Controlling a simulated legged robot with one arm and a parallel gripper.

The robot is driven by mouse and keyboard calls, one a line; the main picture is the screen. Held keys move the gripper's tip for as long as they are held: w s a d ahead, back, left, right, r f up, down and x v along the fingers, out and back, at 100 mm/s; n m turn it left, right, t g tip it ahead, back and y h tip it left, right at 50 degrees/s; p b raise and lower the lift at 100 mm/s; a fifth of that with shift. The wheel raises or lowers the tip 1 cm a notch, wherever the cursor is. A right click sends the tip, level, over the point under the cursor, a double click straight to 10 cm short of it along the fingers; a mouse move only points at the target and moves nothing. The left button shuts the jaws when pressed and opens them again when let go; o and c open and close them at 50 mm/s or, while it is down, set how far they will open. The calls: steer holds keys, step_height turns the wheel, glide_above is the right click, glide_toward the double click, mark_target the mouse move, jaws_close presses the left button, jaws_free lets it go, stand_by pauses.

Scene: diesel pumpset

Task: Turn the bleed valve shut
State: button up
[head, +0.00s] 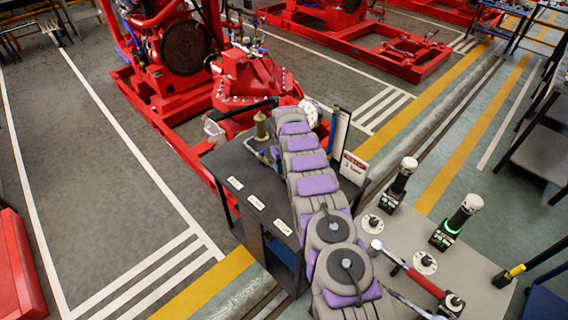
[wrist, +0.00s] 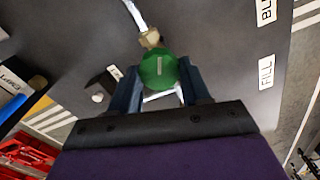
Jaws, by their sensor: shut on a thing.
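A green valve knob (wrist: 158,62) with a pale mark on its face shows in the wrist view, and I take it for the bleed valve. It joins a brass fitting (wrist: 150,38) and a silver pipe (wrist: 135,14) above the dark bench top. My gripper (wrist: 158,76) is shut on the knob, with one blue finger on each side. In the head view my own arm covers the gripper and the knob. A label partly cut off, starting "BL" (wrist: 265,11), and a "FILL" label (wrist: 266,72) lie to the right of the knob.
The dark bench (head: 238,165) carries several white labels (head: 235,183) and a brass fitting (head: 261,126) beside my arm. A white sign (head: 354,168) stands to the right. The red pumpset (head: 250,85) stands behind the bench. Open floor (head: 75,180) lies to the left.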

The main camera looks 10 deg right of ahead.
steer(key=m+p, duration=0.1)
steer(key=m, duration=0.5)
steer(key=shift+w+r, duration=0.15)
steer(key=m, duration=0.6)
steer(key=shift+p, duration=0.3)
steer(key=shift+m, duration=0.3)
steer(key=o, duration=1.1)
steer(key=shift+c, duration=0.2)
step_height(320, 180, up, 17)
steer(key=p, duration=0.2)
steer(key=shift+r, duration=0.1)
